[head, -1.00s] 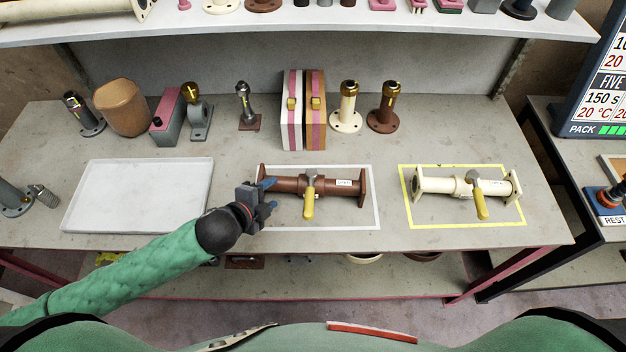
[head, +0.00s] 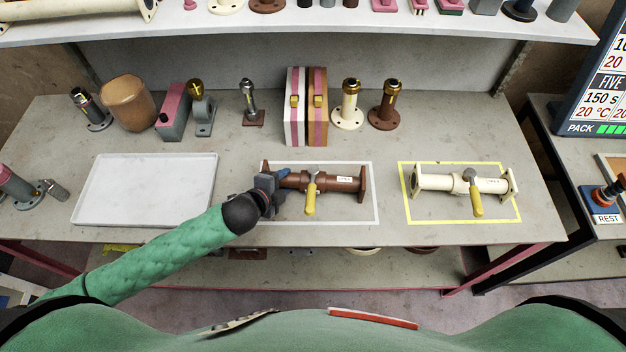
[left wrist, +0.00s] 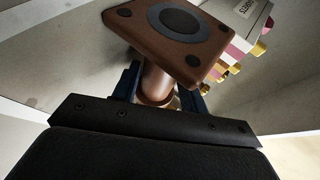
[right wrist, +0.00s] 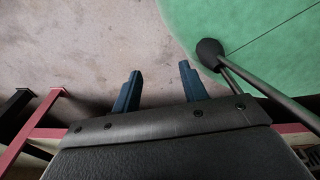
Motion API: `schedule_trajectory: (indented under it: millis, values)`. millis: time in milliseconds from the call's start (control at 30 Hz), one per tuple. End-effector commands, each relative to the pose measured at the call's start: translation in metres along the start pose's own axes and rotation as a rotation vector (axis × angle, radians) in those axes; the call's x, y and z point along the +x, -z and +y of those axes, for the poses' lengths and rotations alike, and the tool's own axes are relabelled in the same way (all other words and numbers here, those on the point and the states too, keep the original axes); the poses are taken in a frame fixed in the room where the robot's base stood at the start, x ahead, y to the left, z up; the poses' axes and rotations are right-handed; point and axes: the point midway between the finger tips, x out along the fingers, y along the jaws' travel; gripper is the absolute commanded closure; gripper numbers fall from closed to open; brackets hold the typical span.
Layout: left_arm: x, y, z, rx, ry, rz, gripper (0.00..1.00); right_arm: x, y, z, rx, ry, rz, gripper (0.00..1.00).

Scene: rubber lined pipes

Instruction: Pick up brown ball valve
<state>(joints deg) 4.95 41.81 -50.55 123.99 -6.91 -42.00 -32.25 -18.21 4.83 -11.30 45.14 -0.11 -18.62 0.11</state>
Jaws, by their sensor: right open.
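The brown ball valve (head: 335,183) lies in a white-outlined rectangle on the bench, its yellow handle (head: 311,198) pointing toward me. My left gripper (head: 277,188) is at its left end and hides part of it. In the left wrist view, the brown square end flange (left wrist: 172,38) is in front of the fingers, and the pipe behind it (left wrist: 157,82) lies between the two blue fingers (left wrist: 160,88). Whether both fingers press on it is unclear. My right gripper (right wrist: 159,85) is open and empty above the floor.
A cream ball valve (head: 435,179) lies in a yellow outline (head: 460,219) at right. An empty white tray (head: 142,213) lies at left. Several fittings, a brown cup (head: 128,103) and two striped blocks (head: 305,105) stand behind. A shelf (head: 330,23) overhangs the back.

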Motion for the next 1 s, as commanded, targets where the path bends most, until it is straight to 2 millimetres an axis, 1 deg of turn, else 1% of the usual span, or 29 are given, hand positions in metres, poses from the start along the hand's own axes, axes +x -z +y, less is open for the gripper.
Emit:
schedule_trajectory:
  millis: [33, 200, 500, 600, 667, 700, 800, 900, 1000]
  values:
    - [0.000, 0.000, 0.000, 0.000, 0.000, 0.000, 0.68, 0.000, 0.000, 0.000, 0.000, 0.000, 0.000, 0.57]
    - [0.000, 0.000, 0.000, 0.000, -0.001, 0.000, 1.00, 0.000, 0.000, 0.000, 0.001, 0.000, 0.000, 0.57]
    - [-0.001, 0.001, -0.002, -0.001, 0.001, 0.001, 1.00, 0.002, -0.001, 0.000, 0.001, 0.000, -0.002, 0.57]
    - [-0.003, 0.001, -0.006, -0.001, 0.002, 0.001, 1.00, 0.004, 0.001, 0.000, 0.001, 0.000, -0.002, 0.57]
    - [-0.005, 0.003, -0.010, 0.000, 0.004, 0.001, 1.00, 0.005, 0.006, 0.000, 0.001, 0.000, 0.002, 0.57]
    - [-0.007, 0.003, -0.013, 0.000, 0.004, 0.002, 1.00, 0.005, 0.011, 0.000, 0.001, 0.000, 0.006, 0.57]
    - [-0.013, 0.006, -0.023, 0.000, 0.005, 0.002, 1.00, 0.003, 0.037, 0.001, -0.001, -0.001, 0.027, 0.57]
    - [-0.020, 0.009, -0.034, 0.000, 0.005, 0.002, 1.00, 0.003, 0.053, 0.002, -0.001, -0.002, 0.038, 0.57]
    - [-0.022, 0.029, -0.038, -0.004, 0.004, 0.005, 1.00, 0.002, 0.068, 0.002, 0.000, -0.003, 0.048, 0.57]
